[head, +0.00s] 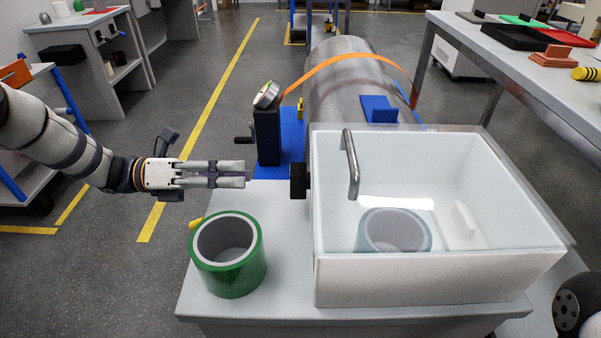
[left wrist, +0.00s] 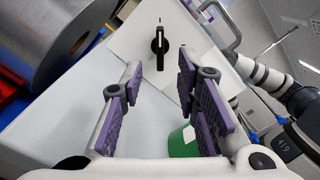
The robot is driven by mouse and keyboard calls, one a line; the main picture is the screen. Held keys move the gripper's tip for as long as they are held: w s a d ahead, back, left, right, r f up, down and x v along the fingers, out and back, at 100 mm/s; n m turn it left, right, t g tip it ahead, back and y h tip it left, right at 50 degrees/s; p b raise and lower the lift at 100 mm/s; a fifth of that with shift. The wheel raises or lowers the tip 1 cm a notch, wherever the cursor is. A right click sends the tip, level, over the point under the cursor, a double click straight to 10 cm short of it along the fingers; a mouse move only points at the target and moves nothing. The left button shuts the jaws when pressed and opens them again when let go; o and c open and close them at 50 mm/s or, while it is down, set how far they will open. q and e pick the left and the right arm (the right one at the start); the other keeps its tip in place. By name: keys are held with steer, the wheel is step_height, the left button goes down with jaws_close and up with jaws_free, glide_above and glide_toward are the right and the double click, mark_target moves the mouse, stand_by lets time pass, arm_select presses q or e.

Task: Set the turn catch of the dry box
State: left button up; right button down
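The dry box (head: 430,280) is a white box with a clear lid and a bent metal handle (head: 350,165) on the bench. Its turn catch (head: 298,180) is a dark knob on the left wall. In the left wrist view the turn catch (left wrist: 160,45) is a black lever on a white panel, with a short dark mark just beyond its tip. My left gripper (head: 246,174) is left of the catch, pointing at it, with a gap between. In the left wrist view the purple-padded fingers (left wrist: 158,110) stand apart with nothing between.
A green-rimmed roll (head: 245,275) stands on the bench just below my left gripper. A dark post with a gauge (head: 267,95) and a crank stands behind it. A grey cylinder (head: 335,75) with an orange strap lies behind the box. A pale ring (head: 393,232) shows inside the box.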

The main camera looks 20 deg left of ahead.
mark_target(298, 181)
arm_select(q)
steer(key=p+x, duration=0.1)
steer(key=x, duration=0.9)
jaws_close()
